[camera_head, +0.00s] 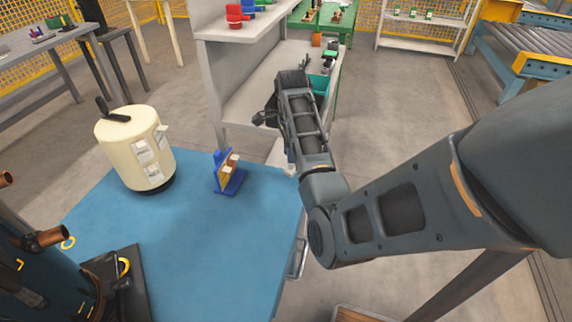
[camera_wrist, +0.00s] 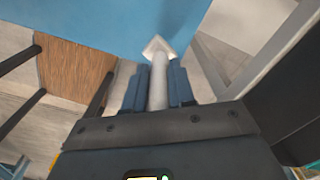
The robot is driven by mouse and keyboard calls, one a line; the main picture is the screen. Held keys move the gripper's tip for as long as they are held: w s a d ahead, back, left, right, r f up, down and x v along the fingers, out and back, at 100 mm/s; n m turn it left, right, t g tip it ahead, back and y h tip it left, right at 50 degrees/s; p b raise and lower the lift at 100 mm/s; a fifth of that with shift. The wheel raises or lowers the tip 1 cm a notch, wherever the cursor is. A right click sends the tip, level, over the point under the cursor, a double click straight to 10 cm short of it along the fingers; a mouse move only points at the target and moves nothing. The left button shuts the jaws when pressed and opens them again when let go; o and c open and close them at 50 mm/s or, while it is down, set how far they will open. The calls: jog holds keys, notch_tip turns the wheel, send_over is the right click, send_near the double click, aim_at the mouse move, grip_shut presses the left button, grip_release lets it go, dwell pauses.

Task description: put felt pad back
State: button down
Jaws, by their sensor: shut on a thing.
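In the wrist view, my gripper (camera_wrist: 158,88) is shut on a pale grey piece (camera_wrist: 158,60), rod-like between the fingers with a pointed, arrow-like tip. Its shape alone does not tell me whether it is the felt pad. The tip shows against the blue tabletop (camera_wrist: 185,14); I cannot tell whether they touch. In the head view, my arm reaches past the right side of the blue table (camera_head: 225,235), and the fingertips are not clear. A blue stand (camera_head: 230,186) with pale and tan pieces is upright on that table.
A cream tank (camera_head: 133,155) with a black handle and white parts stands left of the blue stand. A dark cylinder with copper pipes (camera_head: 48,237) stands at the front left. A grey shelf unit (camera_head: 240,97) is behind the table. Blue tabletop is clear around the stand.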

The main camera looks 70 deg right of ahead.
jog(key=shift+w+f, duration=0.45)
jog(key=shift+w, duration=0.2)
jog(key=shift+f, duration=2)
jog(key=c, duration=0.9)
grip_release()
jog(key=shift+c, duration=0.2)
notch_tip(320, 180, up, 12)
jog(key=p, duration=0.2)
